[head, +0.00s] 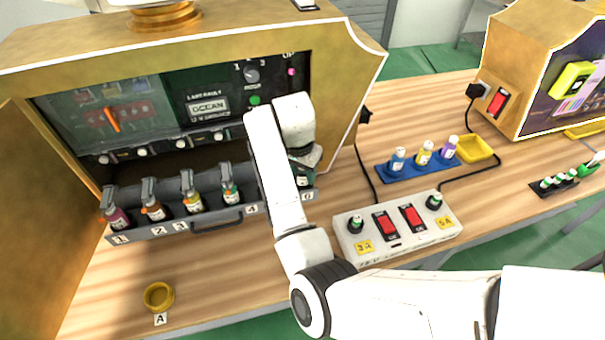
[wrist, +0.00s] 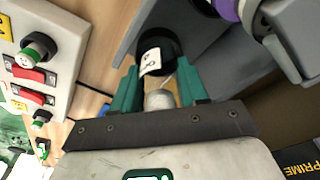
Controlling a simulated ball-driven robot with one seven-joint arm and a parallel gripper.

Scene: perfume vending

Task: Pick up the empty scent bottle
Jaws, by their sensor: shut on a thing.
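My gripper (wrist: 158,90) is in the wrist view, its two green fingers closed on either side of a small bottle. The bottle's pale grey top (wrist: 158,99) shows between the fingers, and a black part with a white label shows beyond it. I take this to be the empty scent bottle; its contents cannot be seen. In the head view my gripper (head: 304,160) is at the right end of the grey bottle rack (head: 180,228), near the slot marked 6. My arm hides most of the bottle there. I cannot tell whether the bottle still touches the rack.
Several coloured bottles stand in the rack's left slots, and a yellow ring dish (head: 158,296) lies in front. A white switch box (head: 398,228) stands to the right. Behind it are a blue tray (head: 418,163) of small bottles and a yellow tray (head: 475,149). The machine housing (head: 200,50) rises behind.

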